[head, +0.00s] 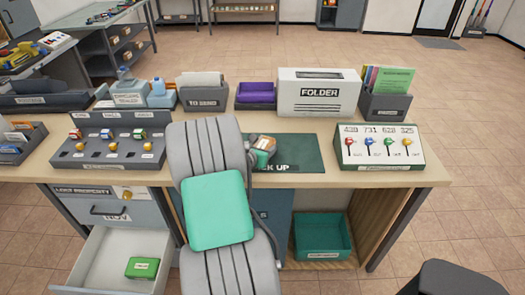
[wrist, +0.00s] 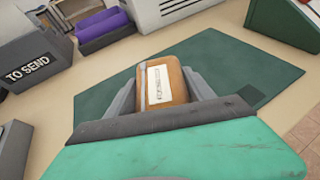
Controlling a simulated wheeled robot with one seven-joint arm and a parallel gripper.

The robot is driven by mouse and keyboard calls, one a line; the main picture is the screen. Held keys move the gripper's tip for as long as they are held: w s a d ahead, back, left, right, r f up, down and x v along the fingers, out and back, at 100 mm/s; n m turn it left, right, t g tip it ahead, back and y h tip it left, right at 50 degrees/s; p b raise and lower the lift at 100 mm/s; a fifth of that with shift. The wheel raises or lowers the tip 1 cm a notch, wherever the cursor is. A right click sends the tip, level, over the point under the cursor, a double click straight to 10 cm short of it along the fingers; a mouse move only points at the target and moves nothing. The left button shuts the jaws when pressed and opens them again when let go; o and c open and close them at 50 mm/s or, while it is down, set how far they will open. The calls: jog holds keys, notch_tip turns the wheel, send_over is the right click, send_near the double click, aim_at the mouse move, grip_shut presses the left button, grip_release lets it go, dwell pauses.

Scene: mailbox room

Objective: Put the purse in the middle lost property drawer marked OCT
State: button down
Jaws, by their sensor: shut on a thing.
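The purse (wrist: 167,84) is tan-brown with a white printed tag. In the wrist view it sits between the two grey fingers of my gripper (wrist: 168,92), which is shut on it, over the dark green mat. In the head view my gripper (head: 262,150) and the purse (head: 265,143) show small behind my arm, over the mat's left part. I cannot tell whether the purse touches the mat. The lost property unit (head: 82,191) is at lower left. Its top drawer (head: 115,212) is shut and marked NOV. The drawer below (head: 98,262) is pulled out; its marking is out of view.
A small green item (head: 142,268) lies in the open drawer. The PICK UP mat (head: 305,153) lies on the desk. A white FOLDER box (head: 318,95), a TO SEND tray (head: 203,95) and a key panel (head: 380,148) stand around it. My arm hides the desk's middle front.

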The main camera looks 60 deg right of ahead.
jog(key=shift+f, duration=0.85)
jog(key=shift+f, duration=0.2)
jog(key=shift+c, duration=1.9)
grip_release()
jog(key=shift+r, duration=0.1)
